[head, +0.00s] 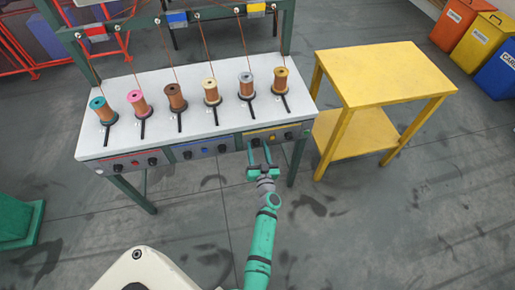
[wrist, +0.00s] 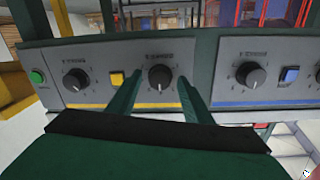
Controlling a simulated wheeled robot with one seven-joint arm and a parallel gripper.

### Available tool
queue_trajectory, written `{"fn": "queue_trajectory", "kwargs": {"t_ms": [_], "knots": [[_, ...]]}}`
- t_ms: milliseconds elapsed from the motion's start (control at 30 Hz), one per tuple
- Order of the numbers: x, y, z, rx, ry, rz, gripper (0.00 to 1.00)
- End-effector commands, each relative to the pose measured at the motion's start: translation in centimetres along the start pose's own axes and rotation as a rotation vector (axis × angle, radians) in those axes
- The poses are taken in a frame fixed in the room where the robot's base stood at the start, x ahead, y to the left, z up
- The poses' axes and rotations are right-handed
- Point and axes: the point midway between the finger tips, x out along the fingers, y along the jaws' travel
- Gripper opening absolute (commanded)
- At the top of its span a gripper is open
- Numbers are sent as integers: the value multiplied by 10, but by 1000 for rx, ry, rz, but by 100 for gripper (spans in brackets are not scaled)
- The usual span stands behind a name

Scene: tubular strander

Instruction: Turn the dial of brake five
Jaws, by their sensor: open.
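The yellow-striped panel (head: 242,139) is at the right end of the machine's front. It carries two black dials with a yellow button (wrist: 117,79) between them. My gripper (head: 259,150) is open at this panel's left dial in the head view. In the wrist view its green fingers (wrist: 159,84) lie on either side of the dial; I cannot tell whether they touch it.
The panel's other dial (wrist: 76,79) and a green button (wrist: 37,77) sit beside it in the wrist view. A blue-striped panel's dial (wrist: 250,74) is on the other side. Several spools stand on the white top (head: 130,75). A yellow table (head: 385,72) stands right.

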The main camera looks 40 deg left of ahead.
Motion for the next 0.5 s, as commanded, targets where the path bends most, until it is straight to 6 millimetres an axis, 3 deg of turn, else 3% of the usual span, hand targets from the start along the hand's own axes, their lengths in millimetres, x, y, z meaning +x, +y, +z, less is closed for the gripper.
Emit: {"fn": "queue_trajectory", "kwargs": {"t_ms": [100,267,300,500], "knots": [[0,0,0,0,0,0,46],[0,0,0,0,0,1,8],[0,0,0,0,0,1,5],[0,1,0,-9,0,1,5]]}}
